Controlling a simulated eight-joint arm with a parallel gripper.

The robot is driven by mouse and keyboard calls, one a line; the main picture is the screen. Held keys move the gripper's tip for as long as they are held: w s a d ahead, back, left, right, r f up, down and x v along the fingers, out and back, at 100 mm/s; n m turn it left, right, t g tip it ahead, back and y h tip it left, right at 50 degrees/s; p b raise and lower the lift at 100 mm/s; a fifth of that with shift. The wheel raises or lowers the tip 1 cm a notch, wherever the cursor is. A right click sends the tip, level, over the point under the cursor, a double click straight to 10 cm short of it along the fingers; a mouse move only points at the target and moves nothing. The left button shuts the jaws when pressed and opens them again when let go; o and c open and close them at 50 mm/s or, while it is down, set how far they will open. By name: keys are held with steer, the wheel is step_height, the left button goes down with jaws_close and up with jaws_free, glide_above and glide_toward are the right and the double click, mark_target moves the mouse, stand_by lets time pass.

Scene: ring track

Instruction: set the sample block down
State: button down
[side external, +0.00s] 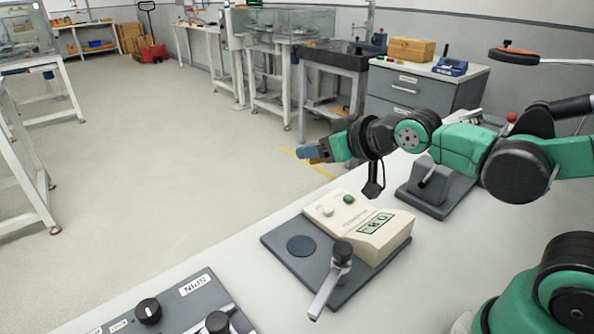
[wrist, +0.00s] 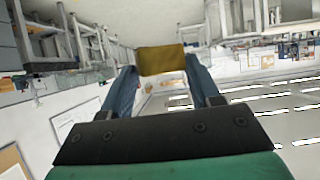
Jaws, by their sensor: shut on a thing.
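The sample block (wrist: 162,60) is a brownish-yellow block in the wrist view. It sits between the tips of the two blue fingers of my gripper (wrist: 165,66), which is shut on it. In the side external view my gripper (side external: 308,153) points left, level and well above the bench (side external: 235,262). It is up and beyond the cream instrument. The block is hard to make out there against the yellow floor marking.
A cream instrument (side external: 335,222) with a display and buttons stands on a grey base plate (side external: 278,240) with a dark round disc (side external: 300,246) and a lever (side external: 329,282). A knobbed panel (side external: 183,305) marked SPIN is at front left. A grey fixture (side external: 432,190) stands right.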

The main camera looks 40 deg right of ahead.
steer(key=shift+d+r, duration=0.1)
steer(key=shift+r, duration=0.05)
steer(key=shift+w+a+n+y, duration=0.2)
steer(key=shift+n+y, duration=0.2)
steer(key=w+a+r+n+g+y, duration=0.1)
steer(key=a+r+n+g+y, duration=0.3)
steer(key=a+n+g+y, duration=1.1)
steer(key=f+t+h, duration=0.1)
steer(key=f, duration=0.5)
steer(key=d+f+n+t+h, duration=0.1)
steer(key=f, duration=0.5)
steer(key=d+f+n+t+h, duration=0.1)
steer(key=f, duration=0.6)
steer(key=shift+w+d, duration=0.1)
steer(key=shift+d, duration=0.1)
steer(key=shift+f, duration=0.15)
steer(key=shift+f, duration=0.4)
steer(key=shift+c, duration=1)
jaws_free()
steer(key=shift+f, duration=0.1)
